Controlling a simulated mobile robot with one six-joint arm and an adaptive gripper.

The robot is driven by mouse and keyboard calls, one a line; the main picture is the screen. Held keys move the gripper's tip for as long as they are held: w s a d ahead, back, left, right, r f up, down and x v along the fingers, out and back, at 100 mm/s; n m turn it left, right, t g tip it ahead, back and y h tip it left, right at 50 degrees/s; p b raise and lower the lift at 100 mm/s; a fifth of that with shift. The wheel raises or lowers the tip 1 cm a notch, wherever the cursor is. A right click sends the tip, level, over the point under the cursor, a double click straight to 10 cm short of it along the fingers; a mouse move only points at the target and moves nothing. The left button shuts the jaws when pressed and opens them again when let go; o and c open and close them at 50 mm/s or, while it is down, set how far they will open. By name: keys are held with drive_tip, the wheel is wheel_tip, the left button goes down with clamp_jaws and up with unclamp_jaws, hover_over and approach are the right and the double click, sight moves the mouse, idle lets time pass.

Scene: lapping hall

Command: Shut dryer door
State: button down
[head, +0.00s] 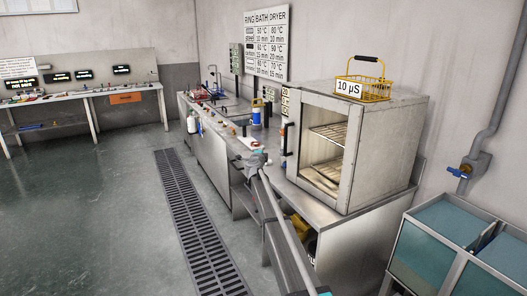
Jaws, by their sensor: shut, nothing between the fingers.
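The dryer (385,143) is a pale metal box on the steel bench at the right. Its front shows a pale frame around a clear opening or pane, with wire shelves (328,132) visible inside. A dark upright handle (289,138) stands at the left edge of this front, on the dryer door (347,185). I cannot tell how far the door stands from the body. My gripper (243,160) is at the end of my arm, left of the dryer and apart from the handle, by the bench's front edge. It is shut and empty; its fingertips are small.
Bottles and small items crowd the bench (211,150) behind my gripper. Teal-topped bins (445,240) stand at the lower right. The floor (100,210) at left is clear, with a drain grate (195,225).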

drive_tip(key=s+a+f+n+g+y, duration=0.25)
drive_tip(key=s+n+y, duration=0.2)
drive_tip(key=s, duration=0.45)
drive_tip(key=s+a+f+n+g+y, duration=0.1)
drive_tip(key=s+f+n+g+y, duration=0.2)
drive_tip(key=s+n, duration=0.5)
drive_tip(key=s+a+f+n+g+y, duration=0.1)
drive_tip(key=s+f+n+y, duration=0.25)
drive_tip(key=s, duration=0.75)
drive_tip(key=s+d+f+n+g+h, duration=0.1)
drive_tip(key=s+d+f+g+h, duration=0.1)
drive_tip(key=s, duration=1)
drive_tip(key=s+d+f+n+g+h, duration=0.1)
drive_tip(key=s+d+f+g, duration=0.3)
drive_tip(key=s, duration=0.8)
drive_tip(key=s+d+f+n+g+h, duration=0.1)
drive_tip(key=s+d+f+g+h, duration=0.2)
drive_tip(key=s, duration=0.9)
drive_tip(key=d+f+g, duration=0.1)
drive_tip(key=d+g, duration=0.1)
drive_tip(key=shift+d+n+h, duration=0.3)
drive_tip(key=shift+d+n, duration=0.05)
drive_tip(key=shift+n, duration=0.05)
drive_tip(key=shift+f, duration=0.1)
